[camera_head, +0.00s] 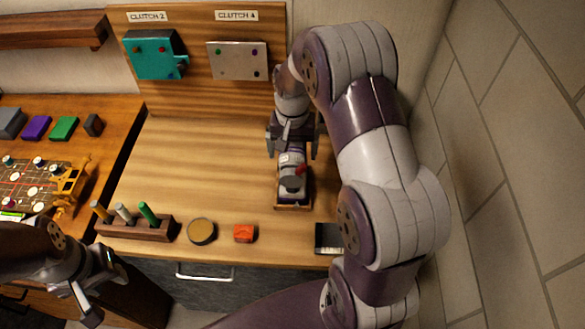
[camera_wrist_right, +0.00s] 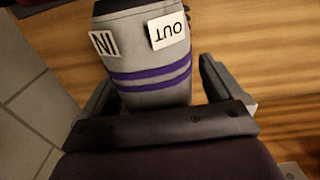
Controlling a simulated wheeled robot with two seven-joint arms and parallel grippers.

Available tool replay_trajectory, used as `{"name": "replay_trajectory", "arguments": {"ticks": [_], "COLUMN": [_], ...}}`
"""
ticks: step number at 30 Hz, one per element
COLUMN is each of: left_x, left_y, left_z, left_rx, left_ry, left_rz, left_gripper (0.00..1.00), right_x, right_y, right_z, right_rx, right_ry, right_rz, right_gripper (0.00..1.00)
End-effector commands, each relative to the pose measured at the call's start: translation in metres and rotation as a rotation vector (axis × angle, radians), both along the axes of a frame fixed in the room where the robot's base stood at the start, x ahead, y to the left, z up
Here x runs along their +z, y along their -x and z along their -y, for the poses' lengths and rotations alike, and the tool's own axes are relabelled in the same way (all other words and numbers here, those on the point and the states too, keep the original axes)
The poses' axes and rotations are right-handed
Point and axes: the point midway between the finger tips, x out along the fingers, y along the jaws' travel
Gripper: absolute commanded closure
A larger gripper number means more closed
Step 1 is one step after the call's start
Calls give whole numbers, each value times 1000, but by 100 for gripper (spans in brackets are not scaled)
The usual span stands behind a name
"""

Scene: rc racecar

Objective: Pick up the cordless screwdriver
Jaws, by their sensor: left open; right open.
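The cordless screwdriver (camera_head: 291,184), a grey body with a red part on it, sits in a small wooden holder (camera_head: 293,206) on the right part of the bench. My right gripper (camera_head: 293,148) is open at its far end, with fingers on either side. In the right wrist view the screwdriver (camera_wrist_right: 150,70) shows purple bands and "IN" and "OUT" labels, and lies between the open fingers (camera_wrist_right: 165,95). Whether they touch it I cannot tell. My left gripper (camera_head: 103,289) is open and empty at the lower left, off the bench's front edge.
A wooden rack (camera_head: 140,229) with three coloured-handled tools, a round tin (camera_head: 201,231), an orange-red block (camera_head: 244,233) and a dark box (camera_head: 328,238) line the front edge. Clutch panels (camera_head: 237,61) hang behind. A tiled wall (camera_head: 515,180) stands close on the right. The bench's middle is clear.

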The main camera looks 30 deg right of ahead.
Motion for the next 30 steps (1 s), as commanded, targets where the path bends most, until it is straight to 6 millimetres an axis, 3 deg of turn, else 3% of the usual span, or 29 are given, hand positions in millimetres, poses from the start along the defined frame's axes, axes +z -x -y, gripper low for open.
{"name": "replay_trajectory", "arguments": {"ticks": [27,29,30], "left_x": [-1,-1,-1], "left_y": [0,0,0], "left_z": [0,0,0], "left_rx": [0,0,0], "left_ry": [0,0,0], "left_rz": [0,0,0], "left_gripper": [57,57,57], "right_x": [-6,-6,-6], "right_y": [0,0,0], "right_z": [0,0,0], "right_rx": [0,0,0], "right_ry": [1,1,1], "right_rz": [1,1,1], "right_gripper": [6,23,36]}}
